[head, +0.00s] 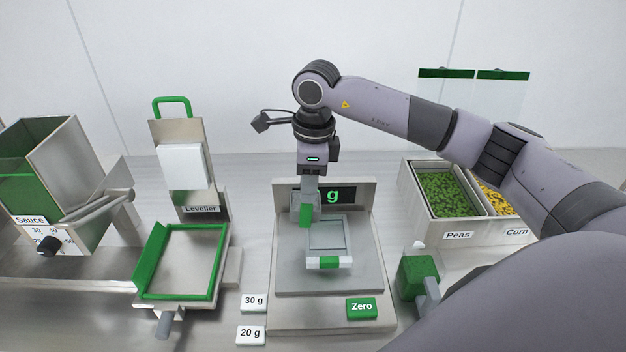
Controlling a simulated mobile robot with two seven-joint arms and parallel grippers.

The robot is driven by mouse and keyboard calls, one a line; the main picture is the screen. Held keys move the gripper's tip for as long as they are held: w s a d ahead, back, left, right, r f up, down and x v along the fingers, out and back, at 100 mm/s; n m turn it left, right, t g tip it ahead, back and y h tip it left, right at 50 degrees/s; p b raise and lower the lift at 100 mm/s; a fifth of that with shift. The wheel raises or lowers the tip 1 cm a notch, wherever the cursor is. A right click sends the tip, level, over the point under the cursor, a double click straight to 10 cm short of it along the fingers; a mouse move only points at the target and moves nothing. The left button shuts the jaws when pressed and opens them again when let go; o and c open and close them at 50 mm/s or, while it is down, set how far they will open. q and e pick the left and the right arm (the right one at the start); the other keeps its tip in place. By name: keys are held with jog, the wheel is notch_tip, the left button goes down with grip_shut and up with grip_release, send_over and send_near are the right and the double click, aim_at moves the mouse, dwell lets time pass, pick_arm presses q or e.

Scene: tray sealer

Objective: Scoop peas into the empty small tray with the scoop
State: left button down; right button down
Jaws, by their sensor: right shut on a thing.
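The small tray (344,243), a shallow grey tray with a white front wall and green stripe, sits on the scale plate (290,281). I see no peas in it. My right gripper (307,196) points down, just behind the tray's back left corner. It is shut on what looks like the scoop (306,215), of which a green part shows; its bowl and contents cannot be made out. Whether it touches the tray is unclear. Green peas (447,194) fill a steel bin (413,189) at right. My left gripper is not in view.
Corn (496,199) lies beside the peas, partly behind my right arm. A green block-like holder (418,277) stands right of the scale. The Leveller (184,169) with a green-rimmed frame (147,262) and the Sauce hopper (62,160) are at left. The scale display (338,195) stands behind the gripper.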

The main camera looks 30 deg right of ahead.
jog(key=shift+s+d+f+y+b, duration=0.2)
jog(key=shift+d+f+y+b, duration=0.15)
jog(key=shift+d+y+b, duration=0.05)
jog(key=t+y+b, duration=0.1)
jog(key=b, duration=0.1)
jog(key=d+y+b, duration=0.1)
jog(key=b, duration=0.1)
jog(key=shift+s+d+f+t, duration=0.1)
jog(key=shift+s+f+t, duration=0.2)
jog(key=shift+s+t, duration=0.1)
jog(key=d+t+y+b, duration=0.1)
jog(key=b, duration=0.4)
jog(key=s+d+f+t+y+b, duration=0.1)
jog(key=y+b, duration=0.1)
jog(key=b, duration=0.4)
jog(key=s+d+f+t+y+b, duration=0.1)
jog(key=y+b, duration=0.1)
jog(key=b, duration=0.3)
jog(key=shift+s+d+f, duration=0.1)
jog(key=shift+d, duration=0.25)
